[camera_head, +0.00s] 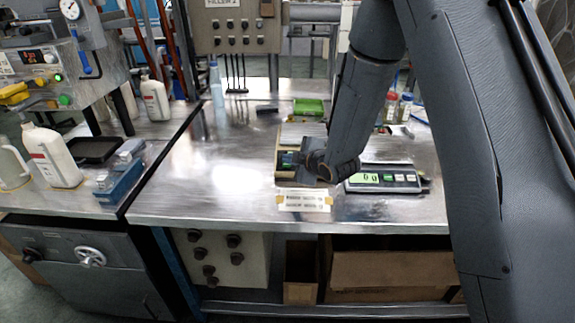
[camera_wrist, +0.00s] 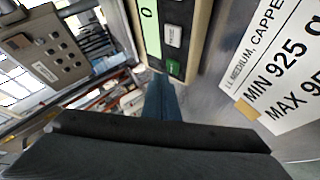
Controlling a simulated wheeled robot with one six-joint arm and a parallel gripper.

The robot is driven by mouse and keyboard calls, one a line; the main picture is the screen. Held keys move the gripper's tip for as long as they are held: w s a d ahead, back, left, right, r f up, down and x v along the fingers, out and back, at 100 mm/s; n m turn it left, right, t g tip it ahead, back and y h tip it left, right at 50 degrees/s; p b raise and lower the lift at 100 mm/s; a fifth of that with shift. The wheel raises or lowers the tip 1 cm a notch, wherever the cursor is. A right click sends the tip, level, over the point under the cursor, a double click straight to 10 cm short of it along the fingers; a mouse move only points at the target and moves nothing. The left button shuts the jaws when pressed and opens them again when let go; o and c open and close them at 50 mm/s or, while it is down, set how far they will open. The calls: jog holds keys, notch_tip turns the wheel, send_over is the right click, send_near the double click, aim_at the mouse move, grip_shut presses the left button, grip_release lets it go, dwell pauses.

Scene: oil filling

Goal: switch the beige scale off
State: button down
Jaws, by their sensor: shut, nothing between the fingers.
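The beige scale (camera_head: 283,178) stands on the metal table, left of my arm's end. In the wrist view its beige-edged panel (camera_wrist: 203,35) has a lit green display (camera_wrist: 150,28) showing a 0, a grey button (camera_wrist: 173,36) and a green button (camera_wrist: 173,68). My gripper (camera_head: 318,168) is low at the right of the scale and partly hides it. In the wrist view my shut gripper (camera_wrist: 158,82) has its narrow tips right by the green button. I cannot tell whether they touch it. Nothing is held.
A dark scale (camera_head: 410,185) with a lit green display lies to the right. A printed label (camera_head: 304,200) lies in front, showing large in the wrist view (camera_wrist: 280,70). A green-topped box (camera_head: 308,107) stands behind.

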jog(key=shift+f, duration=0.15)
dwell(0.3)
jog(key=shift+w+f+b, duration=0.15)
jog(key=shift+f+b, duration=0.15)
jog(key=shift+b, duration=0.05)
jog(key=shift+w+f, duration=0.1)
jog(key=shift+f, duration=0.15)
dwell(0.5)
jog(key=shift+r, duration=0.1)
jog(key=shift+s+r, duration=0.3)
jog(key=shift+r, duration=0.35)
jog(key=shift+p, duration=0.3)
jog(key=r+p, duration=0.1)
jog(key=s+r+p, duration=0.1)
jog(key=r, duration=0.1)
jog(key=s+r+p, duration=0.1)
jog(key=r, duration=0.1)
jog(key=shift+r+p, duration=0.25)
jog(key=shift+p, duration=0.1)
